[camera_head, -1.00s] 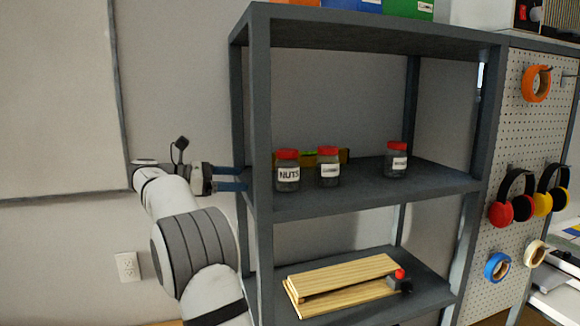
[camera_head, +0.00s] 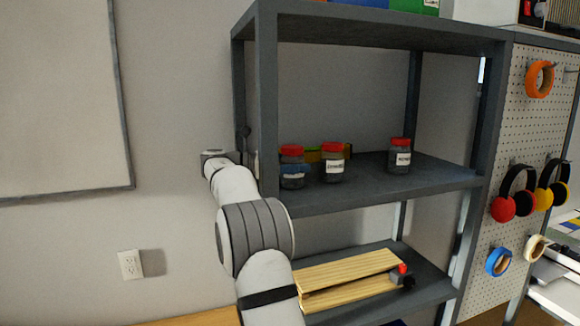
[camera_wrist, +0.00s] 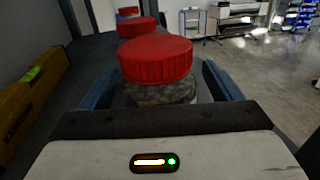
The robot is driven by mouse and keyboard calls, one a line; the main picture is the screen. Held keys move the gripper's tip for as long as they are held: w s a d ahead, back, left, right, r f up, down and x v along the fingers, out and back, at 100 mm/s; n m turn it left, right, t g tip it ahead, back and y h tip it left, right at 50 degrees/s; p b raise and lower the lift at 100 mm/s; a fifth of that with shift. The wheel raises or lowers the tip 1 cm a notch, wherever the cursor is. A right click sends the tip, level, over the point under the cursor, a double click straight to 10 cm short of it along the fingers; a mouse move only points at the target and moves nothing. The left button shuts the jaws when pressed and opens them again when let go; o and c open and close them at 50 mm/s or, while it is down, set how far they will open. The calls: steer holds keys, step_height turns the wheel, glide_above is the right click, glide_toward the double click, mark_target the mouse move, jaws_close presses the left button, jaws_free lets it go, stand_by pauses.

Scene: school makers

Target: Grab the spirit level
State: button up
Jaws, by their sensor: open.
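The yellow spirit level (camera_head: 313,156) stands on the middle shelf behind the jars, which partly hide it. In the wrist view the yellow spirit level (camera_wrist: 28,102) runs along the left side, with a green vial on top. My gripper (camera_wrist: 160,88) is open, its blue fingers on either side of the nearest red-lidded jar (camera_wrist: 156,60). That jar, the leftmost one (camera_head: 292,153) in the head view, stands between the fingers; whether they touch it I cannot tell. The spirit level is outside the fingers, to the left in the wrist view.
A second red-lidded jar (camera_head: 333,172) stands just right of the first, and a third (camera_head: 399,156) farther right. The shelf's left front post (camera_head: 265,110) hides part of my arm. Wooden boards (camera_head: 350,270) lie on the lower shelf. Shelf room is free between the second and third jars.

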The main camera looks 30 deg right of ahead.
steer(key=shift+s+d, duration=0.15)
steer(key=shift+d, duration=0.3)
steer(key=shift+a, duration=0.1)
steer(key=c, duration=1.4)
steer(key=shift+o, duration=0.2)
steer(key=shift+r, duration=0.1)
